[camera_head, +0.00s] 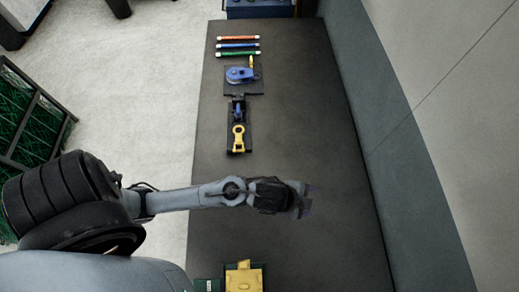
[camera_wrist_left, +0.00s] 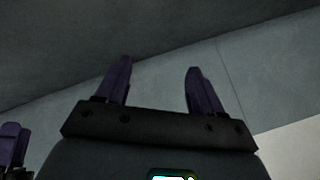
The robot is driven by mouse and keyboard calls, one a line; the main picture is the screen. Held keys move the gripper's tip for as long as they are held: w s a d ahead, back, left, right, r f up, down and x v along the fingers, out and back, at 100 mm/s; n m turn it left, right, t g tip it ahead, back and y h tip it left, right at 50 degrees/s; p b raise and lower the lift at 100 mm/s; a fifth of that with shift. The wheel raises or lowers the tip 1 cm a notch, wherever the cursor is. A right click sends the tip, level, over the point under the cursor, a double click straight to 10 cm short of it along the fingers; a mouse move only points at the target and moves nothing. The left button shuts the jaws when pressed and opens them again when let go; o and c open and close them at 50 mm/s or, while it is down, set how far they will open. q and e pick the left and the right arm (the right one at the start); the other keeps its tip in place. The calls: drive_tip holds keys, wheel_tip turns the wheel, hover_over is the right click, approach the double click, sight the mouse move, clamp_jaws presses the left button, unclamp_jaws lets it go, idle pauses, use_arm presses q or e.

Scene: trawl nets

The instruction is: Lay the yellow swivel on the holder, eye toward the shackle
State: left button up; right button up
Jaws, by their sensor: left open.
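A yellow piece (camera_head: 238,141), which looks like the swivel, lies on a narrow black holder (camera_head: 247,122) in the head view. Its rounded eye end faces up the picture, toward a small blue piece (camera_head: 238,113) that looks like the shackle. The two lie close together; I cannot tell whether they touch. My left gripper (camera_head: 306,201) is over the table, below and to the right of the holder, and clear of it. In the left wrist view its two purple fingers (camera_wrist_left: 158,85) stand apart with nothing between them.
Beyond the holder are a blue pulley block (camera_head: 238,75) on a black plate and red, blue and green bars (camera_head: 238,46). A yellow block (camera_head: 244,278) sits at the near edge. The dark table (camera_head: 330,150) is clear right of the holder; a wall (camera_head: 375,100) bounds it.

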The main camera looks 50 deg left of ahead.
use_arm(q)
drive_tip(key=s+a+n+g+y, duration=0.3)
drive_tip(key=s+a+n, duration=0.7)
drive_tip(key=s+a, duration=0.2)
drive_tip(key=shift+a+g, duration=0.25)
drive_tip(key=shift+g, duration=0.15)
wheel_tip(320, 180, up, 14)
drive_tip(key=p, duration=1.3)
drive_tip(key=shift+f+p, duration=0.2)
drive_tip(key=shift+p, duration=0.15)
